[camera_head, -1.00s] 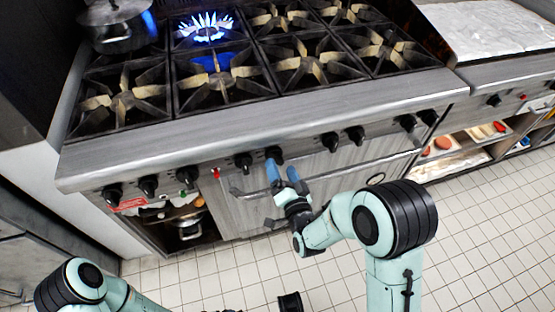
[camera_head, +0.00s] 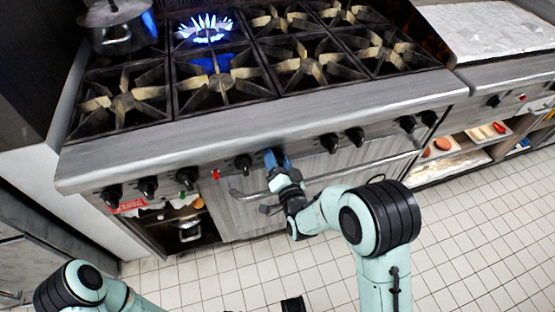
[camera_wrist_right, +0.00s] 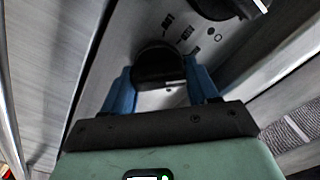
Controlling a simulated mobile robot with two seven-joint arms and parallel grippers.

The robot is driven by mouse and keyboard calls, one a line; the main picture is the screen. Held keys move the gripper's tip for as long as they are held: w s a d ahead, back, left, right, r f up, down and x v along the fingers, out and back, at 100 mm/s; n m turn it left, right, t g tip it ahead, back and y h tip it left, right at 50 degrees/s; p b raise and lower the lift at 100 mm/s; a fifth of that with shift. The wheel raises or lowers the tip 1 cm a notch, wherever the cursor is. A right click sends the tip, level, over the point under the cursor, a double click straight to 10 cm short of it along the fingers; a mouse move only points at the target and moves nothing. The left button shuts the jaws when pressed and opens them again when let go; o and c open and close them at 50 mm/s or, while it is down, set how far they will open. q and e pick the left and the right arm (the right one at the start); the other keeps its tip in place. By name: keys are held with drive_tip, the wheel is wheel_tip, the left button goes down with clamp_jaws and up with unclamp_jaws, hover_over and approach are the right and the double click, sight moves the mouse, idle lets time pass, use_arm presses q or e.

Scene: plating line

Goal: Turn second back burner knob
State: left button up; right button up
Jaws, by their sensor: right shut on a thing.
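The stove (camera_head: 262,125) has a row of black knobs along its front panel. My right gripper (camera_head: 275,158) is at one of the middle knobs, just right of another black knob (camera_head: 243,164). In the right wrist view, its blue fingers (camera_wrist_right: 160,88) are shut on a round black knob (camera_wrist_right: 158,66), one finger on each side. In the head view the fingers mostly hide that knob. A blue flame (camera_head: 208,28) burns on the second back burner from the left. My left arm shows at the bottom left, but its gripper is out of view.
A metal pot (camera_head: 118,26) stands on the back left burner. An oven door handle (camera_head: 330,177) runs below the knobs, close to my right gripper. An open shelf with a pot (camera_head: 190,230) is at the lower left. The tiled floor is clear.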

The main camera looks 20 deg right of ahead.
drive_tip(key=n, duration=0.3)
drive_tip(key=shift+a+n+b, duration=0.1)
drive_tip(key=shift+n+b, duration=0.2)
drive_tip(key=shift+b, duration=0.1)
drive_tip(key=n, duration=0.3)
drive_tip(key=shift+r+n, duration=0.1)
drive_tip(key=shift+n, duration=0.2)
drive_tip(key=n, duration=0.3)
drive_tip(key=shift+a+n, duration=0.15)
drive_tip(key=shift+n, duration=0.15)
use_arm(q)
drive_tip(key=shift+w+a+f, duration=0.3)
drive_tip(key=shift+w+f, duration=0.15)
drive_tip(key=shift+w, duration=0.15)
use_arm(e)
drive_tip(key=shift+a+n, duration=0.1)
drive_tip(key=shift+n, duration=1.4)
drive_tip(key=o, duration=1)
drive_tip(key=shift+s, duration=0.15)
